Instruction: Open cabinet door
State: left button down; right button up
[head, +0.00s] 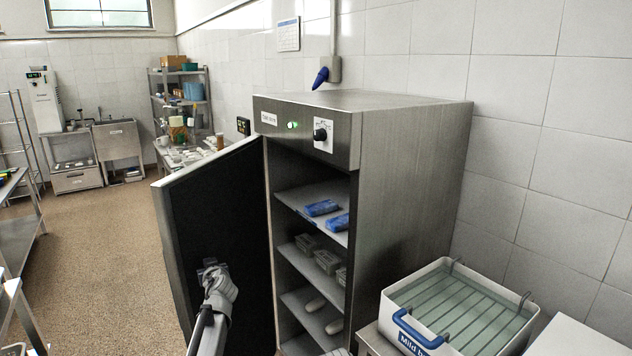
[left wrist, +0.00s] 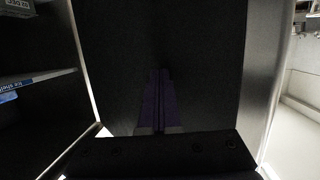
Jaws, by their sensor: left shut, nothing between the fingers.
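The steel cabinet (head: 415,150) stands against the tiled wall. Its door (head: 215,215) is swung wide open to the left, with its dark inner face showing. In the head view my left gripper (head: 210,268) is in front of that inner face, low on the door. In the left wrist view its fingers (left wrist: 160,78) are shut together with nothing between them and point at the dark door panel (left wrist: 200,40). Whether the tips touch the panel I cannot tell. My right gripper is not in view.
Inside the cabinet, shelves (head: 290,199) hold blue packs (head: 321,208), grey boxes (head: 326,261) and pale rounded items (head: 315,303). A white bath (head: 480,335) with a blue handle stands at the right. Open floor (head: 110,270) lies left of the door.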

pick_arm(q)
jog(key=shift+w+a, duration=0.15)
jog(key=shift+a, duration=0.55)
jog(key=shift+w+a, duration=0.1)
jog(key=shift+a, duration=0.55)
jog(key=shift+w+a, duration=0.25)
jog(key=shift+a, duration=0.7)
jog(key=shift+w+a, duration=0.3)
jog(key=shift+a, duration=0.65)
jog(key=shift+w+a, duration=0.25)
jog(key=shift+a, duration=0.7)
jog(key=shift+w+a, duration=0.4)
jog(key=shift+a, duration=0.5)
jog(key=shift+w+a, duration=0.35)
jog(key=shift+a, duration=0.6)
jog(key=shift+w+a, duration=0.4)
jog(key=shift+a, duration=0.5)
jog(key=w+a, duration=0.3)
jog(key=a, duration=0.2)
jog(key=shift+a, duration=0.15)
jog(key=shift+w+a, duration=0.9)
jog(key=shift+a, duration=0.3)
jog(key=shift+w+a, duration=0.9)
jog(key=shift+a, duration=0.25)
jog(key=w+a, duration=0.4)
jog(key=shift+a, duration=0.2)
jog(key=shift+w, duration=0.1)
